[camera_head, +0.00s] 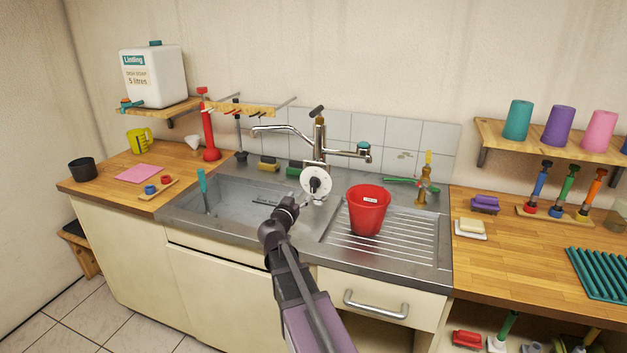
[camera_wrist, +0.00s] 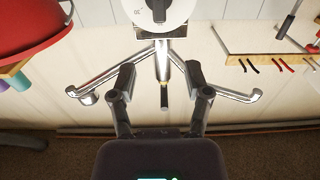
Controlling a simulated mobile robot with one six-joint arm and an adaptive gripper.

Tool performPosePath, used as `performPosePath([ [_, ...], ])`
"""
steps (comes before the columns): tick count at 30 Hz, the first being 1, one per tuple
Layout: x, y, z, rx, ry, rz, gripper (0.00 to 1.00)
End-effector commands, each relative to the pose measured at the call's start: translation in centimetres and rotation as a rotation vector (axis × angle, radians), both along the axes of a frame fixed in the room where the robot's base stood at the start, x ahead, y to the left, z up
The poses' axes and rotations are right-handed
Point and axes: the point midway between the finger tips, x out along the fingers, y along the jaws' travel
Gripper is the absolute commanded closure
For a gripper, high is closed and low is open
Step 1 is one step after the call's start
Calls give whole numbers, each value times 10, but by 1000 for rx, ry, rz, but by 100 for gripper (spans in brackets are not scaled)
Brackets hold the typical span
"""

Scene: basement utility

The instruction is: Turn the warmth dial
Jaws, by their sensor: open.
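The warmth dial (camera_head: 308,181) is a white disc with a black knob (camera_head: 315,185) at its middle, on the front of the chrome mixer tap (camera_head: 320,146) behind the sink. In the wrist view the dial (camera_wrist: 176,15) shows upside down at the top edge, partly cut off, with its black knob (camera_wrist: 158,9). My gripper (camera_head: 298,204) is over the sink, just in front of and below the dial in the head view. In the wrist view my gripper (camera_wrist: 160,76) has its two fingers spread apart, with nothing between them that I see held.
A red bucket (camera_head: 367,212) stands on the drainboard (camera_head: 415,238) right of the dial. The tap's spout (camera_head: 280,130) reaches left over the basin (camera_head: 235,195). A brush handle (camera_head: 203,185) leans in the basin. A wooden rack (camera_head: 240,108) hangs above left.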

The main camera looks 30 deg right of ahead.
Motion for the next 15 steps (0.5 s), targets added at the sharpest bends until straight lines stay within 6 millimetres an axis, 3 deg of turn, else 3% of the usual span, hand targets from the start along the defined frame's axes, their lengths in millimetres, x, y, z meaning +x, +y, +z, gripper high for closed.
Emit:
performPosePath([
  [15, 42, -46, 0, 1, 1, -1, 37],
])
